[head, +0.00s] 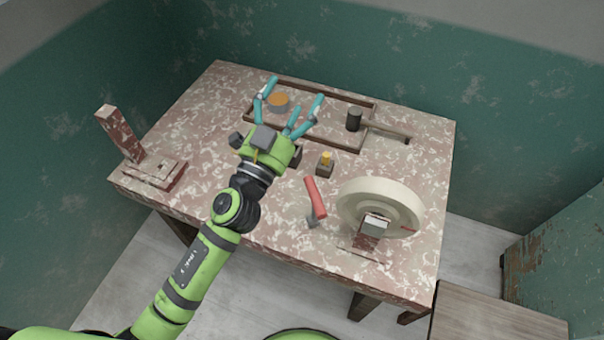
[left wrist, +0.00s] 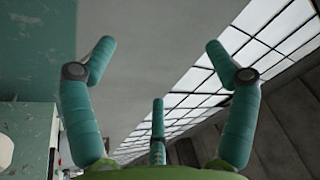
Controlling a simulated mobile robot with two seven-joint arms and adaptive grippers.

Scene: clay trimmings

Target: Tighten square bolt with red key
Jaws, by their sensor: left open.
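A tool with a red handle (head: 315,196) and a grey end lies on the table right of my left arm, near the front edge; it looks like the red key. A small dark block with a yellow top (head: 326,160) stands behind it; I cannot tell whether this is the square bolt. Another dark block (head: 296,156) is partly hidden by my left gripper. My left gripper (head: 294,92) is open and empty above the table, its fingers pointing away from me. The left wrist view shows its spread fingers (left wrist: 160,80) with nothing between them. My right gripper is out of view.
A cream wheel (head: 352,203) on a stand is at the front right. A brown frame (head: 335,91) holds an orange-topped round container (head: 278,100) and a dark cylinder (head: 354,119). A post on a base (head: 153,174) stands at the left. The table's left middle is clear.

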